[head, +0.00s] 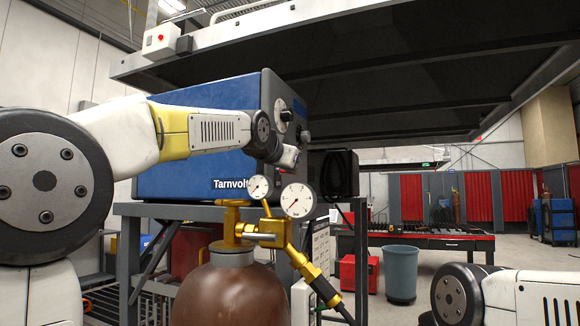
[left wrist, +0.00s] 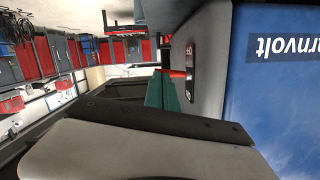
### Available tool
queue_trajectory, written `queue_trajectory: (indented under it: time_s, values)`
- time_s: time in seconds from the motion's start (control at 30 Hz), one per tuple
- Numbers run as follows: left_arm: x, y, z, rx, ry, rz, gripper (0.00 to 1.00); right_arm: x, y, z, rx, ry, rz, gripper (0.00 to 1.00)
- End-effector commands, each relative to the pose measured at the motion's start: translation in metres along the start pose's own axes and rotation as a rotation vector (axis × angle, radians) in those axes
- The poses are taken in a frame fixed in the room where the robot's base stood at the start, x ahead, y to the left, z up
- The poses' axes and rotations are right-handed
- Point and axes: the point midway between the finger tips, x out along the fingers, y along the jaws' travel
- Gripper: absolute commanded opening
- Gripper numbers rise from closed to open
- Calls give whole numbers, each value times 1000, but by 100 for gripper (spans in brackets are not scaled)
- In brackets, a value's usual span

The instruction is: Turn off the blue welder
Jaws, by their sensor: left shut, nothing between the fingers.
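The blue welder (head: 215,95), lettered "Tarnvolt", stands on a grey metal stand (head: 190,210). Its front panel faces right in the head view and carries a dial (head: 281,112) and knobs. In the left wrist view its blue side (left wrist: 275,90) fills the right, with the lettering upside down. A small black plate with red and white marks (left wrist: 191,57) sits on its grey front. My left gripper (head: 289,157) is in front of the panel's lower part, shut and empty. Its teal fingers (left wrist: 168,90) appear close to that plate; contact cannot be told. My right gripper is out of view.
A brown gas cylinder (head: 232,290) with a brass regulator and two gauges (head: 297,199) stands just in front of the stand, below my left arm. A dark hood (head: 400,70) hangs overhead. A grey bin (head: 400,272) and red-drawered bench (head: 430,240) stand behind.

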Motion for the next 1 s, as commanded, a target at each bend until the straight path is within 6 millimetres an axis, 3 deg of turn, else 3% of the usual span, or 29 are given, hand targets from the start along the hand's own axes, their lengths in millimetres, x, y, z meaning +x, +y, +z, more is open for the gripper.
queue_trajectory:
  time_s: [0.33,1.0]
  values:
    - [1,1,4,81,0,-15,0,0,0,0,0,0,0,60]
    - [2,2,8,77,0,-15,0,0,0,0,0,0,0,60]
